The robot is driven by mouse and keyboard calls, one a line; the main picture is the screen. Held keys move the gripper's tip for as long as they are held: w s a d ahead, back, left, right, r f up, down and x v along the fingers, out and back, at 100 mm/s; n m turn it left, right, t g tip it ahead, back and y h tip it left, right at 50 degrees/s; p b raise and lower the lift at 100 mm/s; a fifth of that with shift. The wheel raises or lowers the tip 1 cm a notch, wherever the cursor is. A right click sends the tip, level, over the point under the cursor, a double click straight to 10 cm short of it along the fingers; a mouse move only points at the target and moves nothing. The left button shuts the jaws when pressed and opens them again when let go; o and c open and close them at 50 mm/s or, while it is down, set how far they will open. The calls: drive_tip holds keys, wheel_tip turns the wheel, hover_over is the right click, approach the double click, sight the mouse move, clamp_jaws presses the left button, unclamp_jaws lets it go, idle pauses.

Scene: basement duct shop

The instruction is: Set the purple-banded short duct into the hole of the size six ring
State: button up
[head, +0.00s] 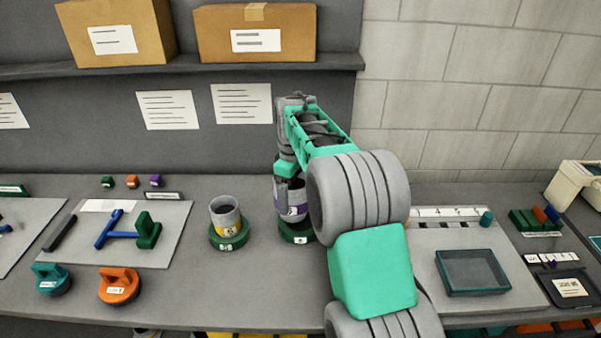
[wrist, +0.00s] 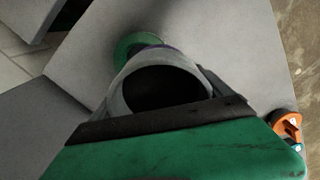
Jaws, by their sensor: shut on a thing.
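The purple-banded short duct (head: 291,204) is a grey open tube with a purple band, roughly upright, below my gripper (head: 290,176). My gripper is shut on it near its upper end. In the wrist view the grey duct (wrist: 118,98) shows its dark open mouth between my gripper's dark fingers (wrist: 162,118). A dark green ring (head: 297,236) with a white label lies directly under the duct; its number is too small to read. The ring also shows beyond the duct in the wrist view (wrist: 126,46). Whether the duct's lower end is in the hole or just above it, I cannot tell.
Left of it, a yellow-banded duct (head: 226,218) stands in another green ring (head: 229,238). Teal (head: 50,281) and orange (head: 119,287) handled pieces sit at the front left. A dark tray (head: 472,272) lies at right. A shelf with boxes (head: 256,34) is above.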

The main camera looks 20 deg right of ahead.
sight(300, 178)
drive_tip(key=w+d+n, duration=0.2)
drive_tip(key=d, duration=0.1)
drive_tip(key=shift+w+r+p, duration=0.15)
drive_tip(key=shift+w+p, duration=0.2)
drive_tip(key=shift+w, duration=0.05)
drive_tip(key=shift+w+d, duration=0.2)
wheel_tip(300, 178, down, 6)
drive_tip(key=b, duration=0.4)
drive_tip(key=shift+r, duration=0.1)
drive_tip(key=shift+s+r, duration=0.1)
drive_tip(key=shift+d+f, duration=0.1)
drive_tip(key=shift+f, duration=0.15)
drive_tip(key=shift+f+b, duration=1)
drive_tip(key=shift+f, duration=1)
drive_tip(key=o, duration=1.4)
